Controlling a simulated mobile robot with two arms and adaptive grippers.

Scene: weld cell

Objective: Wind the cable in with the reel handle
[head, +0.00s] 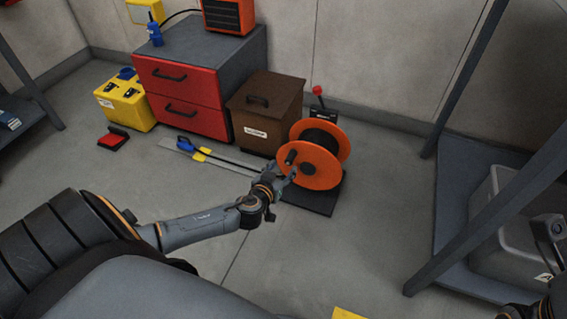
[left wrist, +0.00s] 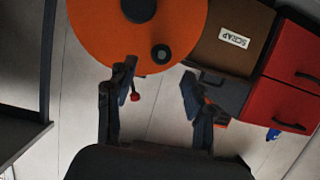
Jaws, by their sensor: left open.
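The orange cable reel (head: 324,173) stands on a dark base plate (head: 318,203) on the floor. Its dark crank knob (head: 291,157) sticks out from the near flange; in the left wrist view the knob (left wrist: 161,53) lies off the dark hub (left wrist: 138,8). A dark cable (head: 226,159) runs along the floor to the left of the reel, with a blue end piece (head: 184,144). My left gripper (head: 284,178) is open just before the reel's lower left. In the left wrist view its spread fingers (left wrist: 158,78) are below the knob, with nothing between them.
A brown scrap bin (head: 262,112) and red drawer cabinet (head: 185,95) stand behind. A red-knobbed lever (head: 317,91) rises behind the reel. A yellow box (head: 124,103) is at left; a shelf rack (head: 455,190) stands at right.

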